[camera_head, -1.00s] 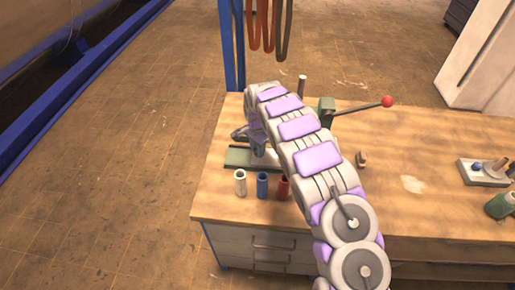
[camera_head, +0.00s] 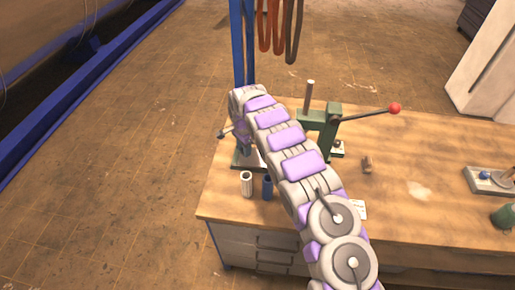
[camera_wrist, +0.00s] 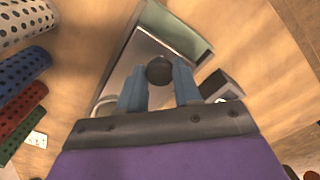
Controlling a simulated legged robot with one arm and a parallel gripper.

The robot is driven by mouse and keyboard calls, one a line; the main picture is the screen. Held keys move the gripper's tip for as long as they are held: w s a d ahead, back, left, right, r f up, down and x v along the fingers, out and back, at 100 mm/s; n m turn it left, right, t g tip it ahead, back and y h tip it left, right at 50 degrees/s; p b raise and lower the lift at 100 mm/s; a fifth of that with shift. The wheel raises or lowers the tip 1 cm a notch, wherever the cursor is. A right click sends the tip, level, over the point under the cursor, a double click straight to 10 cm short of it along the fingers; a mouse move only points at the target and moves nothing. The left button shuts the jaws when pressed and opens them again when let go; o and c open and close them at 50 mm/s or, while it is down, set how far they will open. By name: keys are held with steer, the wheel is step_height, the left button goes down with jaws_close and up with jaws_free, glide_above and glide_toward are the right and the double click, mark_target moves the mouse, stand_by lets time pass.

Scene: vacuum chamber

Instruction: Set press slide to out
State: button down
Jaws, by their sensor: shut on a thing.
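The green press (camera_head: 318,130) stands on the bench, with a long lever (camera_head: 365,115) ending in a red ball. Its slide is a grey metal plate (camera_wrist: 143,58) with a dark round knob (camera_wrist: 159,70), seen in the wrist view beside a green part of the press (camera_wrist: 185,28). My gripper (camera_wrist: 160,84) is shut on the knob, with one blue-grey finger on each side. In the head view my arm hides the gripper and most of the slide; a green and grey piece of the base (camera_head: 245,158) shows left of the arm.
A white cup (camera_head: 246,184) and a blue cup (camera_head: 268,187) stand close in front of the press. Red (camera_wrist: 22,108) and green (camera_wrist: 18,136) ones show in the wrist view. A blue post (camera_head: 243,45) rises behind. The bench's middle right is mostly clear.

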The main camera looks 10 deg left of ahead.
steer(key=shift+w+a+r, duration=0.1)
steer(key=shift+w+a, duration=0.1)
steer(key=shift+a, duration=1.25)
steer(key=shift+r, duration=0.1)
steer(key=c, duration=1.1)
jaws_free()
steer(key=o, duration=0.3)
steer(key=shift+a+f, duration=0.2)
steer(key=shift+a, duration=0.1)
steer(key=shift+d, duration=0.1)
